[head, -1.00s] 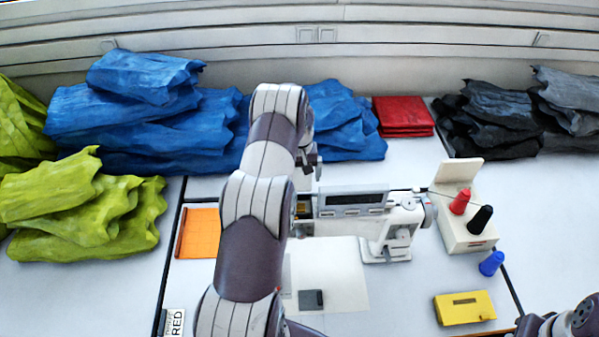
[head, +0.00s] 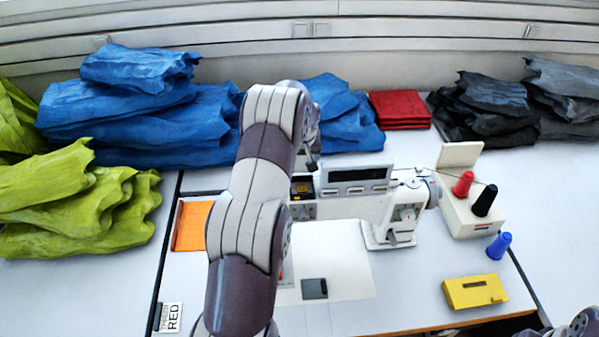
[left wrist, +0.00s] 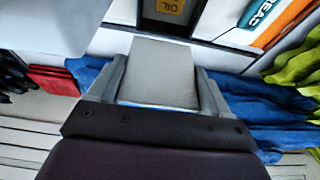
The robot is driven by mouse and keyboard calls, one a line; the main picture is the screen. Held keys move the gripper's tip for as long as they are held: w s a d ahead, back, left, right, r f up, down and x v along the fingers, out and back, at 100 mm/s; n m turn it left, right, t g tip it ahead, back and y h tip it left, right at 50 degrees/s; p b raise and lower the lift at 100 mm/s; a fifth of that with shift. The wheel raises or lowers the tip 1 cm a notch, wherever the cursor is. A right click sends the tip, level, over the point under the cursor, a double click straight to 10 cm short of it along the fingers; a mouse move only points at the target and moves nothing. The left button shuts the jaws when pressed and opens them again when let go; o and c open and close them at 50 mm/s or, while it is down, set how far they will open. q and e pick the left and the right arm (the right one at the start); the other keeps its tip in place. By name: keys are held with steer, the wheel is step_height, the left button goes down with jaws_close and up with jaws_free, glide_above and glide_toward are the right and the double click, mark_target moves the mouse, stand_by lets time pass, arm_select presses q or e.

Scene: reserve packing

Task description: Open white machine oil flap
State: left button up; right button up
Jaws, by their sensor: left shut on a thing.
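The white sewing machine (head: 338,209) stands at the middle of the table, behind my left arm. At its left end is a dark recess with a yellow label (head: 302,188); the label reads OIL in the left wrist view (left wrist: 172,5). My left gripper (head: 312,150) is above and behind this recess, mostly hidden by my arm. In the left wrist view the gripper (left wrist: 160,75) is shut on a pale grey panel, the oil flap (left wrist: 158,70), with a finger on each side. The flap is raised away from the recess.
A thread stand with red and black spools (head: 466,215) is right of the machine, with a blue spool (head: 499,246) nearby. A yellow box (head: 474,291) lies in front. Blue cloth (head: 150,120), a red stack (head: 400,109) and dark cloth (head: 485,110) line the back.

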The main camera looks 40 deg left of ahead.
arm_select(q)
steer(key=shift+r, duration=0.1)
steer(key=o, duration=1.4)
steer(key=shift+s+d+r+b, duration=0.1)
steer(key=shift+r+b, duration=0.2)
steer(key=shift+r, duration=0.05)
steer(key=b+v, duration=0.4)
steer(key=v, duration=0.8)
steer(key=shift+f, duration=0.1)
